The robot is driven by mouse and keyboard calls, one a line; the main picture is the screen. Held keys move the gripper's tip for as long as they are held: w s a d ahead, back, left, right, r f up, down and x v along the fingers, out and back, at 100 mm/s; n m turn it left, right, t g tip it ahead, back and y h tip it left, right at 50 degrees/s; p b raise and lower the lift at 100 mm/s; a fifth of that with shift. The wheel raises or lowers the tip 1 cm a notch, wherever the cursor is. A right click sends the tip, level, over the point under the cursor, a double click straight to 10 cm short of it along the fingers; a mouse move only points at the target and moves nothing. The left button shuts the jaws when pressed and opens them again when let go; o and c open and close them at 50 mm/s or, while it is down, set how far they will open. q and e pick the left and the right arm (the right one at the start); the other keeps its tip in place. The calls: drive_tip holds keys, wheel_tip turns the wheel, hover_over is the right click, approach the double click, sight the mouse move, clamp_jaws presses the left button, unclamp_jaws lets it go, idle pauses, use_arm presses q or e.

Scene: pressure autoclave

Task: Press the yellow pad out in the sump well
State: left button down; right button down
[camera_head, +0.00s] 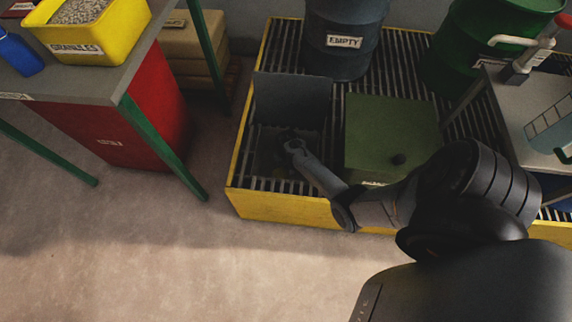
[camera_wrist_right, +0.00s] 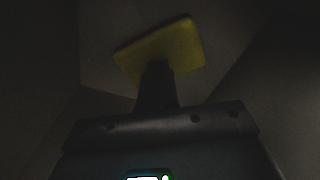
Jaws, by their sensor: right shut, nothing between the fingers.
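The yellow pad (camera_wrist_right: 178,48) shows in the right wrist view as a flat, slightly tilted rectangle in a dark space. My right gripper (camera_wrist_right: 157,68) is shut and empty, its fingers overlapping the pad's near edge in the picture; whether they touch it I cannot tell. In the head view my right arm reaches down into the dark sump well (camera_head: 268,158) in the slatted deck, below a raised grey lid (camera_head: 292,98). The pad and fingertips cannot be made out there. My left gripper is not in view.
The yellow-rimmed deck (camera_head: 285,208) also carries a grey drum (camera_head: 345,40) and a green drum (camera_head: 480,50). A bench (camera_head: 105,70) with a yellow granules bin (camera_head: 85,40) stands left; the front floor is clear.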

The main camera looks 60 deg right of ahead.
drive_tip(key=shift+f+b, duration=0.55)
drive_tip(key=shift+f, duration=0.25)
idle(0.7)
drive_tip(key=shift+s+f, duration=0.1)
drive_tip(key=shift+f, duration=0.1)
drive_tip(key=shift+s+f, duration=0.1)
drive_tip(key=shift+f, duration=0.05)
idle(1.2)
